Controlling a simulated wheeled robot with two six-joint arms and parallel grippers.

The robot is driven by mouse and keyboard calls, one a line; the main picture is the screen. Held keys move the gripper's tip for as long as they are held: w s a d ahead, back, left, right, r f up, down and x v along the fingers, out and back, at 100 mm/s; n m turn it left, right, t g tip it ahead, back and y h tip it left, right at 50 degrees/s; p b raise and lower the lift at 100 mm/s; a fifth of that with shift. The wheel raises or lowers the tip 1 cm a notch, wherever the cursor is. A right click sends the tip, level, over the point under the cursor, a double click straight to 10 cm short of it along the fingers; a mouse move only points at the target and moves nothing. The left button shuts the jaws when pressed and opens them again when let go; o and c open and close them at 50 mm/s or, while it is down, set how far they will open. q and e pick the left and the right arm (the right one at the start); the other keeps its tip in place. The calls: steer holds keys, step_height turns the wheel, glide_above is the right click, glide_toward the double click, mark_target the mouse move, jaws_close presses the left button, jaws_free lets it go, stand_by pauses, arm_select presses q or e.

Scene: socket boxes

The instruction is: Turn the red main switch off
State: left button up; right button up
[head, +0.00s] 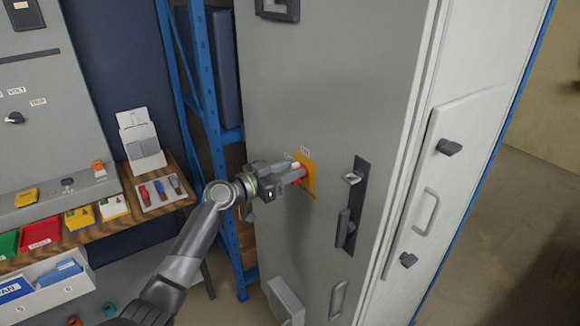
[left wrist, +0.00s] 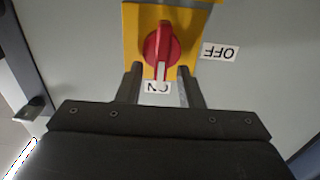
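The red main switch (left wrist: 160,45) is a red rotary knob on a yellow plate (left wrist: 133,45) on the grey cabinet front. Its white-marked end points at the ON label (left wrist: 157,87); the OFF label (left wrist: 220,51) is to the side. In the head view the switch (head: 298,174) and yellow plate (head: 309,180) are partly covered by my left gripper (head: 290,173). In the left wrist view my left gripper (left wrist: 161,75) is open, with one finger on each side of the knob's marked end and gaps visible between. My right gripper is not in view.
A black latch handle (head: 345,228) and a grey pull handle (head: 338,298) stick out from the cabinet right of and below the switch. A blue rack (head: 208,90) stands left of the cabinet. A wooden shelf (head: 130,220) with bins and tools is farther left.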

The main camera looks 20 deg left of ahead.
arm_select(q)
steer(key=shift+w, duration=0.1)
steer(key=shift+c, duration=0.3)
jaws_close()
